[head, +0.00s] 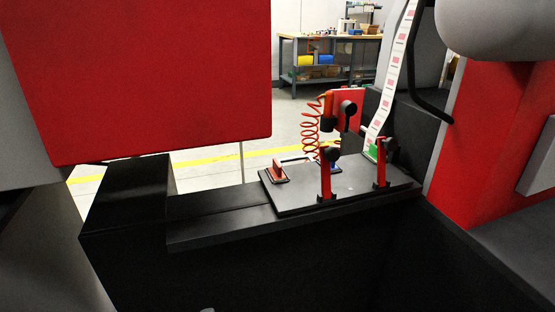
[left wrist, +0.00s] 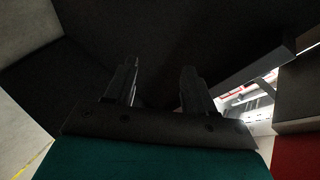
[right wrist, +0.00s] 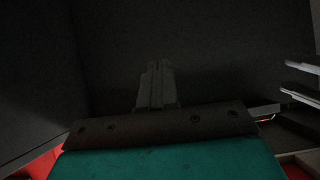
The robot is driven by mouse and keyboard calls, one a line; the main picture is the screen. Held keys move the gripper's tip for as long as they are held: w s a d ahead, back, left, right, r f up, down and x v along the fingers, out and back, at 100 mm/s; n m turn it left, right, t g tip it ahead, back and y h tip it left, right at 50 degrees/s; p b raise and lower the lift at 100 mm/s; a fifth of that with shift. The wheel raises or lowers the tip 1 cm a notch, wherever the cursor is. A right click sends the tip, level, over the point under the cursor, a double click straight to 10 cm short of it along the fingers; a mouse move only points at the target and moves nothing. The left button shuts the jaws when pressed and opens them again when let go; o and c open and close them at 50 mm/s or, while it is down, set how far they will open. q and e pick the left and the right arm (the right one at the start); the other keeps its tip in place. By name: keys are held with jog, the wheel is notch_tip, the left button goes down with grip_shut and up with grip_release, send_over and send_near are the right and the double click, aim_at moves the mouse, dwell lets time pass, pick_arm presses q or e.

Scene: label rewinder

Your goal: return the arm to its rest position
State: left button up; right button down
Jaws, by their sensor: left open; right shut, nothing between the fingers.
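My left gripper (left wrist: 158,85) shows in the left wrist view with its two dark fingers well apart and nothing between them. It points at a dark surface. My right gripper (right wrist: 157,75) shows in the right wrist view with its fingers together and empty, in front of a dark grey panel. Neither gripper shows clearly in the head view.
In the head view a label strip (head: 393,85) runs down to a dark plate (head: 345,187) with red clamp posts (head: 326,175) and a coiled red hose (head: 310,128). A large red panel (head: 140,75) fills the upper left. A workbench (head: 330,55) stands far back.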

pick_arm(q)
jog(key=s+a+f+n+g+h, duration=0.15)
jog(key=s+f+n, duration=0.3)
jog(key=n, duration=0.85)
jog(key=s+a+r+y+p, duration=0.1)
jog(key=a+r+p, duration=0.3)
jog(key=r+p, duration=0.9)
jog(key=p, duration=0.6)
jog(key=shift+s+a+r+g+y, duration=0.15)
jog(key=shift+s+g+y, duration=0.1)
jog(key=shift+g+y, duration=0.1)
pick_arm(e)
jog(key=s+d+r+h, duration=0.1)
jog(key=s+d+r, duration=0.1)
jog(key=r, duration=1.1)
jog(key=shift+d, duration=0.85)
pick_arm(q)
jog(key=shift+c, duration=0.3)
